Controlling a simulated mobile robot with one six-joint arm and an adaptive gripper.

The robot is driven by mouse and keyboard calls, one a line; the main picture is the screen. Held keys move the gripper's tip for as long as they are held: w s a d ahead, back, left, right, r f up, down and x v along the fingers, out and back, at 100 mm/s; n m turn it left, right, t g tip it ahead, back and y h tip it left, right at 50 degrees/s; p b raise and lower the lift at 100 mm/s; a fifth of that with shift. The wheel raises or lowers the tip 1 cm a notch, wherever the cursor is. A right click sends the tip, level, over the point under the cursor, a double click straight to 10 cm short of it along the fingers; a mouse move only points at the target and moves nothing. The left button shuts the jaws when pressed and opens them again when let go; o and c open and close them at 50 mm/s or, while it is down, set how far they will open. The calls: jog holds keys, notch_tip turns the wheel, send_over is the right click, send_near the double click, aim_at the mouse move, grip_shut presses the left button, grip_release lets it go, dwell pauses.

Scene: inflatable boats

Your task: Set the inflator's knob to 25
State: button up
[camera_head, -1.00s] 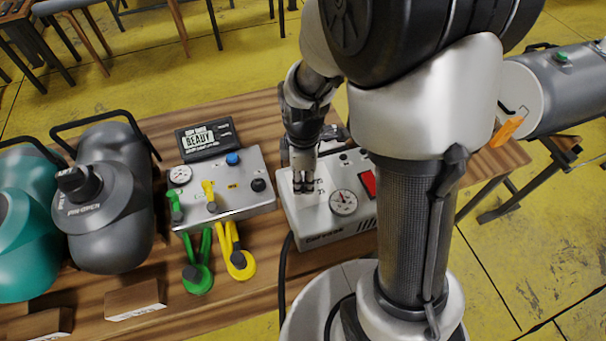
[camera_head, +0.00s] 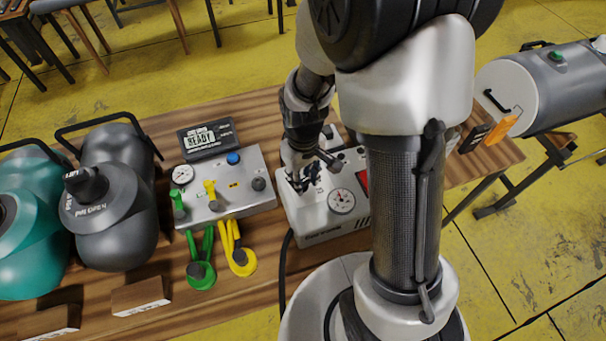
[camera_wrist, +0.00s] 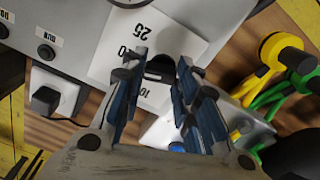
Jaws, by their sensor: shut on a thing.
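The inflator (camera_head: 322,224) is a pale grey box on the wooden table, with a round dial gauge (camera_head: 341,201) and a red switch (camera_head: 362,181) on top. My gripper (camera_head: 303,184) is down at the left part of its top, and the arm hides some of the panel. In the wrist view, the fingers of my gripper (camera_wrist: 161,72) are shut on the dark knob (camera_wrist: 160,66), one on each side. The knob sits on a white scale plate (camera_wrist: 192,42) with 25 and 10 legible and another number partly covered. I cannot tell where the knob points.
Left of the inflator is a grey control box (camera_head: 245,198) with green and yellow levers and a READY display (camera_head: 206,138). Dark grey (camera_head: 110,225) and teal (camera_head: 30,250) tanks stand further left. A grey cylinder (camera_head: 560,90) with an orange tag lies at the right.

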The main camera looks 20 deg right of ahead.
jog(key=m, duration=0.4)
jog(key=shift+m+p, duration=0.3)
jog(key=shift+p, duration=0.05)
jog(key=m, duration=0.4)
jog(key=shift+s+m+p, duration=0.1)
jog(key=shift+m+p, duration=0.2)
jog(key=shift+m, duration=0.1)
jog(key=o, duration=1.1)
jog(key=shift+c, duration=0.2)
notch_tip(320, 180, up, 12)
jog(key=shift+r, duration=0.1)
